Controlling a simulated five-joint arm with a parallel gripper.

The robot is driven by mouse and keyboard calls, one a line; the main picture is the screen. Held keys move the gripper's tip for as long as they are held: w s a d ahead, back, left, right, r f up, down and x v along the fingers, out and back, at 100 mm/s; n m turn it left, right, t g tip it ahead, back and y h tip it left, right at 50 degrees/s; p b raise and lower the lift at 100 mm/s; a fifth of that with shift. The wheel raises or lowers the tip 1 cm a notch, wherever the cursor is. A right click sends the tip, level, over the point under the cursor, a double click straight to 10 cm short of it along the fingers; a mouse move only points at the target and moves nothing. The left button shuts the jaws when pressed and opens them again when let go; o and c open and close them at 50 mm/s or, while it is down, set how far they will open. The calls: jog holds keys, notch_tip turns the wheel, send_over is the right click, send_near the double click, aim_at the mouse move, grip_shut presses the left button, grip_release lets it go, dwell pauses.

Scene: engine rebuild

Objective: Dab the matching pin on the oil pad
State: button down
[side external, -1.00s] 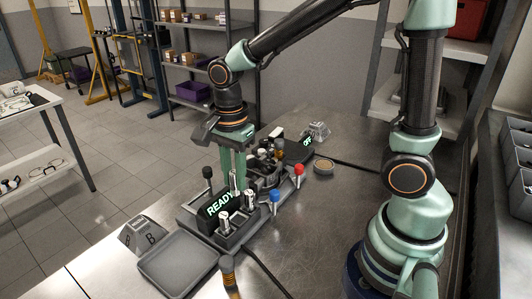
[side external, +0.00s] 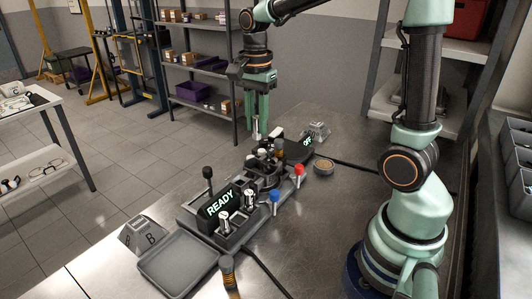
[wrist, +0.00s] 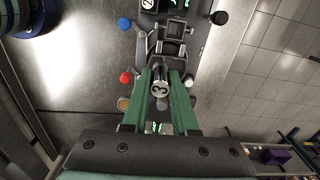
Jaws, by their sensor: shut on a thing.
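My gripper (side external: 257,118) is shut on a silver metal pin (side external: 256,130), held upright above the far part of the fixture. In the wrist view the pin's end (wrist: 160,89) shows between the green fingers, with a dark mark that looks like a 3. The round tan pad in a dark dish (side external: 323,167), which looks like the oil pad, sits on the bench right of the fixture, apart from the pin. Part of it shows beside the left finger in the wrist view (wrist: 123,103). Other silver pins (side external: 224,221) stand in the near rack.
The fixture (side external: 262,185) has a READY display (side external: 220,203), an OFF display (side external: 306,143), and blue (side external: 275,196) and red (side external: 299,170) knobs. A grey tray (side external: 178,264) and an A/B block (side external: 140,235) sit at the near left. A cable crosses the bench.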

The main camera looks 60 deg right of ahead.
jog(key=s+d+f, duration=0.3)
jog(key=d+f, duration=0.1)
jog(key=d, duration=0.4)
jog(key=s+d+f, duration=0.3)
jog(key=d, duration=0.5)
jog(key=s+d+f, duration=0.3)
jog(key=d+f, duration=0.1)
jog(key=d, duration=0.3)
jog(key=shift+w+d+f, duration=0.1)
jog(key=shift+f, duration=1.35)
jog(key=shift+w+d+f, duration=0.1)
jog(key=shift+f, duration=1.35)
jog(key=shift+f, duration=0.9)
jog(key=shift+r, duration=0.1)
notch_tip(320, 180, up, 7)
